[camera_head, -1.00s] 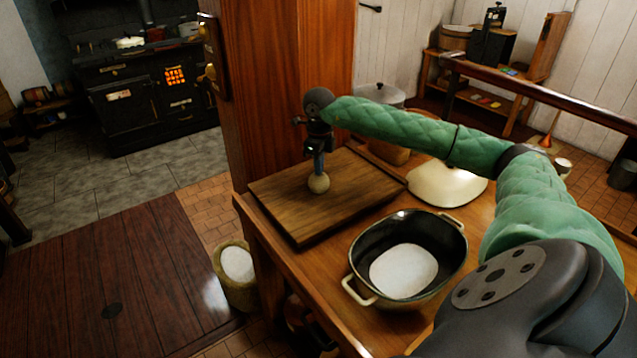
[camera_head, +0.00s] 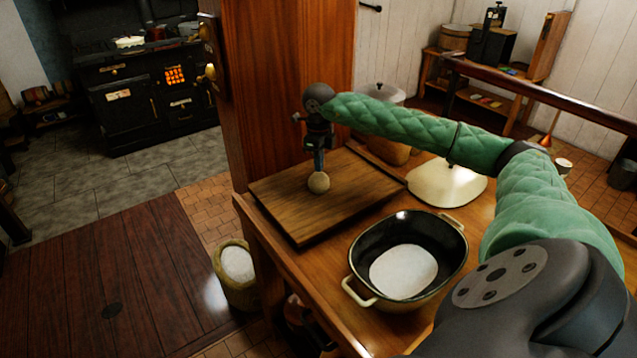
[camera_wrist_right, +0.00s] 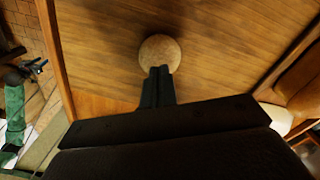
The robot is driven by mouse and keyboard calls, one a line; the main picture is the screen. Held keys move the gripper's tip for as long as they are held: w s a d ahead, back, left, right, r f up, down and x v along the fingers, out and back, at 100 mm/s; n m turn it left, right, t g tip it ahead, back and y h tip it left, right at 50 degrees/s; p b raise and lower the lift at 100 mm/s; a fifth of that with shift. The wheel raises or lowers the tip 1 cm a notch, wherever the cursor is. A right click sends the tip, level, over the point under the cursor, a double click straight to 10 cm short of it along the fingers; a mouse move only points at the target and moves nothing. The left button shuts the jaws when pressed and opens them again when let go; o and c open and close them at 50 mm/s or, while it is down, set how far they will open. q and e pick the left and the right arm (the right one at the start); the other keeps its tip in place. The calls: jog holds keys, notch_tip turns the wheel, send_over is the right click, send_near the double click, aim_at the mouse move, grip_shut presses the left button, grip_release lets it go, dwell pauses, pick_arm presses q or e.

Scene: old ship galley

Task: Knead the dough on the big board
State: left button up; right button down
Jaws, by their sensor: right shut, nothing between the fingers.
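The dough (camera_head: 318,183) is a small pale round ball on the big wooden board (camera_head: 354,203). It also shows in the right wrist view (camera_wrist_right: 160,52), lying on the board's planks (camera_wrist_right: 230,60). My right gripper (camera_head: 319,168) points straight down at the dough from above. Its two fingers are shut together with nothing between them. In the right wrist view the fingertips (camera_wrist_right: 159,69) overlap the near edge of the dough and seem to touch it. My left gripper does not show in the head view.
A dark oval pot (camera_head: 360,248) with pale contents stands right of the board, its cream lid (camera_head: 440,185) behind it. A lidded metal pot (camera_head: 384,93) is behind the board. A wooden pillar (camera_head: 290,100) rises behind the board's left side. A sack (camera_head: 238,268) stands on the floor.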

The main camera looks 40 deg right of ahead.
jog(key=shift+f+b, duration=0.45)
jog(key=shift+f, duration=0.15)
dwell(0.4)
jog(key=shift+f+b, duration=0.15)
jog(key=shift+b, duration=0.15)
dwell(0.7)
jog(key=shift+r, duration=0.6)
jog(key=shift+f+b, duration=0.35)
jog(key=shift+f, duration=0.2)
jog(key=shift+s+a+f, duration=0.1)
jog(key=shift+f, duration=0.15)
dwell(1.3)
jog(key=shift+r, duration=0.1)
jog(key=shift+r, duration=0.4)
